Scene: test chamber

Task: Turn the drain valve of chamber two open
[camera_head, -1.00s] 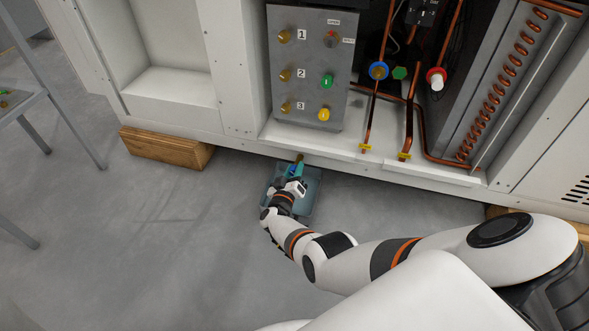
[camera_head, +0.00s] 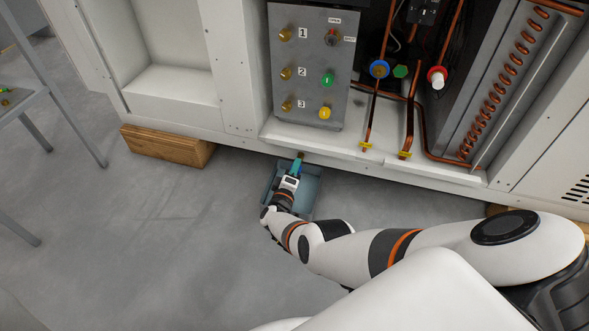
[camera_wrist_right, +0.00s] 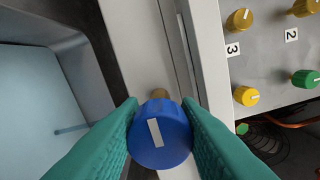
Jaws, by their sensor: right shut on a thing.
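A blue knob (camera_wrist_right: 161,143) with a white bar mark sits on a brass stem (camera_wrist_right: 160,94) at the cabinet's lower front edge. In the right wrist view its bar runs nearly up and down, tilted slightly. My right gripper (camera_wrist_right: 160,125) has its teal fingers shut on the blue knob, one on each side. In the head view the right gripper (camera_head: 297,167) is over the tray, and its fingers hide the knob. I cannot read a chamber number on this knob. My left gripper is not in view.
A blue-grey tray (camera_head: 312,184) lies on the floor under the gripper. Above is a grey panel (camera_head: 305,107) with numbered rows, a green knob (camera_head: 327,80) and a yellow knob (camera_head: 325,113). Copper pipes with coloured knobs stand right. A wooden block (camera_head: 165,148) supports the cabinet.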

